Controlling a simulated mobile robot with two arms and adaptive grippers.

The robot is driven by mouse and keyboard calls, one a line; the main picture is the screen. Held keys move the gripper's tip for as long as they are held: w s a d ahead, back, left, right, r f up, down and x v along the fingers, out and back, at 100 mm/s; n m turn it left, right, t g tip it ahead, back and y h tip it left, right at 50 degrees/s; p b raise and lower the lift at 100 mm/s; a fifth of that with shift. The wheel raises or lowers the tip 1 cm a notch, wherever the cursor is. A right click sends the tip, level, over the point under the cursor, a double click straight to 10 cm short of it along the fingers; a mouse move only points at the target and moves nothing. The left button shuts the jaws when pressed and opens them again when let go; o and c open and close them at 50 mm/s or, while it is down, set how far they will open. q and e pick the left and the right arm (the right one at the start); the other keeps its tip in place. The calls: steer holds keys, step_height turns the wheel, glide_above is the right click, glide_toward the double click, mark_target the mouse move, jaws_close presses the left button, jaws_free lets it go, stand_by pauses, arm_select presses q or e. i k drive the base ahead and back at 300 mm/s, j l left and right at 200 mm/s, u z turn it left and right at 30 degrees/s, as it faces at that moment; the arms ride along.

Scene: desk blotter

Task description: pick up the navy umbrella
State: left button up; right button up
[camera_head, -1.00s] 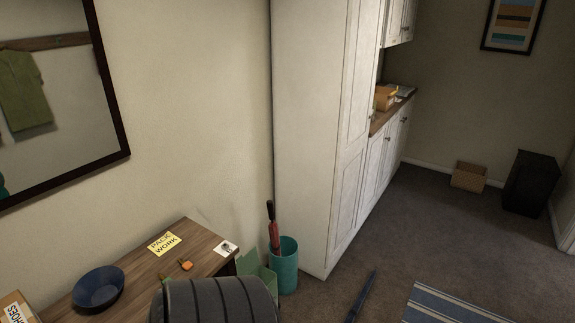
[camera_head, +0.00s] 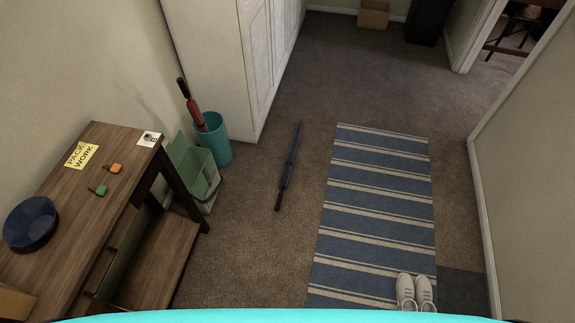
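The navy umbrella (camera_head: 289,165) lies closed on the brown carpet in the camera_head view, between the teal stand and the striped rug. Its dark handle (camera_head: 278,201) points towards me and its tip points away. A red umbrella (camera_head: 193,106) with a dark handle stands in the teal stand (camera_head: 215,139) by the white cabinet. Neither of my grippers shows in the current view.
A wooden desk (camera_head: 60,204) with a blue bowl (camera_head: 30,222) stands at left, with a green bin (camera_head: 197,174) beside it. A blue striped rug (camera_head: 375,213) bears white shoes (camera_head: 415,292). Carpet around the navy umbrella is clear.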

mark_target(286, 174)
steer(key=i+j+u, duration=0.3)
steer(key=i, duration=0.15)
steer(key=i+j+u, duration=0.15)
steer(key=i+u, duration=0.15)
steer(key=i, duration=0.2)
steer(key=z, duration=0.9)
